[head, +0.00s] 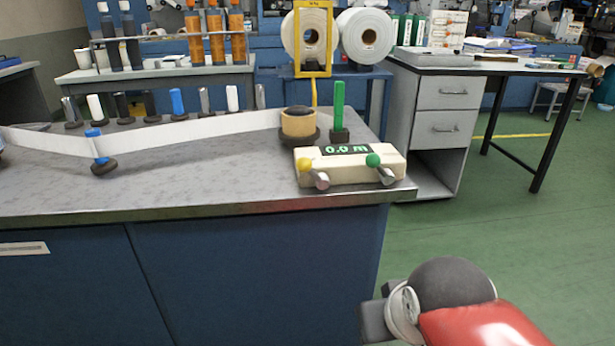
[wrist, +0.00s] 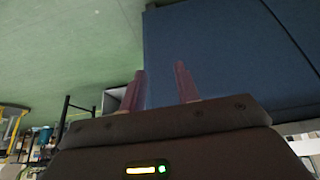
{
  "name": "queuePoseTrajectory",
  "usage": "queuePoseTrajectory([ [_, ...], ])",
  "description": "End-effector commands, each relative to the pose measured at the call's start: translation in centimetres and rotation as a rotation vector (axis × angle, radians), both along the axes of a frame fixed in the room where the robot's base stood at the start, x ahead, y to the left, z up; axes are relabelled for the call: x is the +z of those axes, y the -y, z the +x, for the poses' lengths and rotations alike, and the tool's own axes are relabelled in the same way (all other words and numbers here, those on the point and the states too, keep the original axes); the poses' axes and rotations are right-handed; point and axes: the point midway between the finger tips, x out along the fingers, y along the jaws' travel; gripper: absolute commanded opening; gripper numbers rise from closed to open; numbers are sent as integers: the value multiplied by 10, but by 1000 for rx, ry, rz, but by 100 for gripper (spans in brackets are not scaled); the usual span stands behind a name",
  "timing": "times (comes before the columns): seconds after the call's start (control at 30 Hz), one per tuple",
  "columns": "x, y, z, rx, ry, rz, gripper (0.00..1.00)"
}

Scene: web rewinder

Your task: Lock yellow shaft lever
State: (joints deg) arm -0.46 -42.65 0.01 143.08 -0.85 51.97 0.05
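The yellow shaft lever (head: 304,164) is on the front left of a cream counter box (head: 345,172) in the head view. Its yellow knob is up and to the left of a pinkish-grey round end. The fingers cannot be made out in the head view.
The box sits at the right front corner of the grey worktop (head: 190,170). Behind it stand a tan roll core (head: 298,123) with white web and a green post (head: 338,108). A drawer desk (head: 443,105) is at the right. Green floor (head: 500,240) is clear in front.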

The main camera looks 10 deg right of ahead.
Motion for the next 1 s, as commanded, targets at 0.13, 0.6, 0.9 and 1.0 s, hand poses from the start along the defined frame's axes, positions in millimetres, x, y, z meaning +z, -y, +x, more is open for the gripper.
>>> queuePoseTrajectory([
  [0.13,-17,4,1,90,-87,-123,12],
  [0.6,-13,2,80,530,-307,-1196,0],
  [0.9,40,-122,132,570,10,-1857,0],
  [1.0,52,-164,132,549,137,-1980,0],
])
